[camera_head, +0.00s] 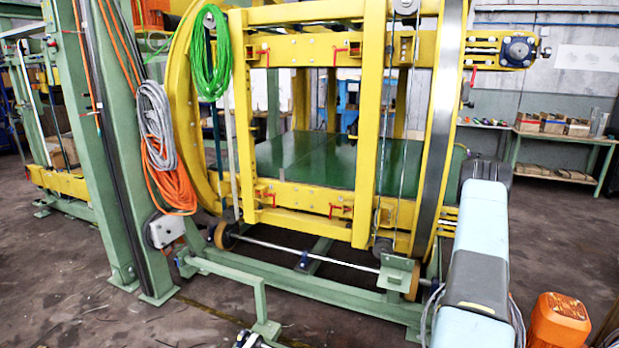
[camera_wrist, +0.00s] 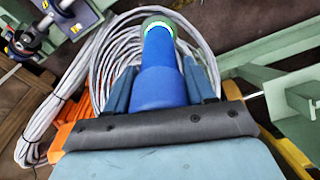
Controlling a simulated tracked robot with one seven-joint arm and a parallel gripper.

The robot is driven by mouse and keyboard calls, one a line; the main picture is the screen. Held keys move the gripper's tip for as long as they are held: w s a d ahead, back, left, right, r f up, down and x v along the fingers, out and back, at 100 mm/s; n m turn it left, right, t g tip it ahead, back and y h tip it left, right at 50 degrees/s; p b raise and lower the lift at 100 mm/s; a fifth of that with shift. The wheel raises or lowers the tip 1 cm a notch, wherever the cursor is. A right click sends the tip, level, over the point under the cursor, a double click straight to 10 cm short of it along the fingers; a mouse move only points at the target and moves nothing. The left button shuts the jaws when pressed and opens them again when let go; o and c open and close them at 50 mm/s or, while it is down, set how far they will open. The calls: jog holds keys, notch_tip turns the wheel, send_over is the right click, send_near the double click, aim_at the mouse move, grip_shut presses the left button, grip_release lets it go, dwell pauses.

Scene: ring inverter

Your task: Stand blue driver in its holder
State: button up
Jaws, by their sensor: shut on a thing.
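In the wrist view, the blue driver (camera_wrist: 158,82) stands out between the two dark blue-grey fingers of my gripper (camera_wrist: 160,90). It is a thick blue cylinder, narrower toward its far end, with a green and white ring there. The gripper is shut on it, one finger on each side. In the head view my arm's pale blue and grey links show at the right, but I cannot make out the gripper or the driver. I cannot make out the holder in either view.
A yellow ring frame (camera_head: 375,130) with a green deck (camera_head: 310,158) fills the middle. A green post (camera_head: 110,150) stands left of it. An orange unit (camera_head: 558,322) sits near my arm. A bench (camera_head: 545,133) carries boxes. Grey cable coils (camera_wrist: 105,62) lie behind the driver.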

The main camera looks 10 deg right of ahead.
jog(key=w+a+r+n, duration=0.3)
jog(key=w+a+r, duration=0.15)
jog(key=a, duration=0.75)
jog(key=w+a+r+n, duration=0.25)
jog(key=a+r, duration=0.25)
jog(key=a, duration=0.6)
jog(key=w+a+r+n, duration=0.2)
jog(key=w+a+r, duration=0.25)
jog(key=a, duration=0.75)
jog(key=s+a+r+n+y, duration=0.1)
jog(key=s+a+r+n, duration=0.1)
jog(key=a, duration=0.4)
jog(key=s+a+r+n, duration=0.1)
jog(key=s+a+r, duration=0.15)
jog(key=a, duration=0.45)
jog(key=s+a+f+m, duration=0.1)
jog(key=s+a+f, duration=0.2)
jog(key=f, duration=0.8)
jog(key=s+a+f+m, duration=0.1)
jog(key=a+f, duration=0.3)
jog(key=f, duration=0.8)
jog(key=s+a+f+m, duration=0.2)
jog(key=s+a+f, duration=0.2)
jog(key=f, duration=0.8)
jog(key=shift+s+a, duration=0.35)
jog(key=shift+f, duration=0.1)
notch_tip(320, 180, down, 16)
jog(key=shift+f, duration=0.35)
